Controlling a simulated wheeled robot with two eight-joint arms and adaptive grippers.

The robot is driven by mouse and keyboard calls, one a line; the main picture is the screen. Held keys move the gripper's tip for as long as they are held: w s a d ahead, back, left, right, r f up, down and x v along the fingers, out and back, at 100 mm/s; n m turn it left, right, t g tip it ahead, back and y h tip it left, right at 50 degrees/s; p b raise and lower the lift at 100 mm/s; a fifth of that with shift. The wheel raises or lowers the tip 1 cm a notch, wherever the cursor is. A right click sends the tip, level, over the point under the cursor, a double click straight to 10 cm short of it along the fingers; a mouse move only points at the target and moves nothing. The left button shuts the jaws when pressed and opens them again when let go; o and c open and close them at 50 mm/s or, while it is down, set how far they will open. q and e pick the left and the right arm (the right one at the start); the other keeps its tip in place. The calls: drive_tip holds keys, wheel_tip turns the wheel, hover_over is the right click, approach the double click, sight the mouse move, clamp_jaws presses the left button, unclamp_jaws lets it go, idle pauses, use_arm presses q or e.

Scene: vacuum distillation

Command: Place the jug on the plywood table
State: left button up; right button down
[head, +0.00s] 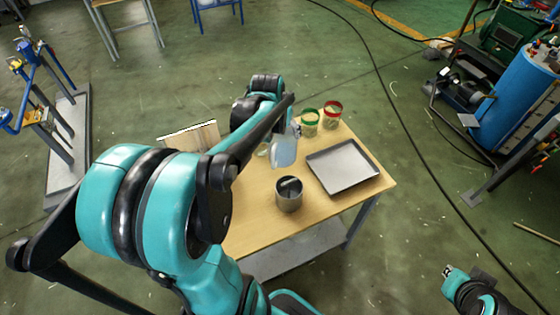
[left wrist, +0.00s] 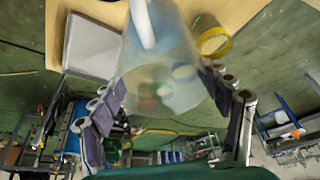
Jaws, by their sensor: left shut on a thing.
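The jug (head: 284,150) is a translucent, pale bluish vessel. In the head view it shows over the back part of the plywood table (head: 255,222), just right of my left forearm. The left wrist view shows the jug (left wrist: 160,75) close up, with a whitish handle. My left gripper (left wrist: 170,112) is shut on the jug, with dark fingers on both sides of it. The arm hides most of this gripper in the head view. I cannot tell whether the jug's base touches the table. My right gripper (head: 449,271) is low at the right, away from the table, its jaws unclear.
A grey tray (head: 342,168), a metal pot (head: 288,195), a green-rimmed jar (head: 310,122) and a red-rimmed jar (head: 332,116) stand on the table. A yellow-rimmed jar (left wrist: 214,43) shows in the left wrist view. Bare wood lies around the pot.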

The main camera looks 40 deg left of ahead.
sight(281, 158)
use_arm(q)
wheel_tip(281, 158, down, 9)
drive_tip(key=shift+w+b, duration=0.1)
drive_tip(key=shift+b, duration=1.1)
drive_tip(key=shift+f, duration=0.5)
drive_tip(key=shift+f+b, duration=0.75)
drive_tip(key=shift+f, duration=1.2)
drive_tip(key=shift+f, duration=0.15)
drive_tip(key=o, duration=1.8)
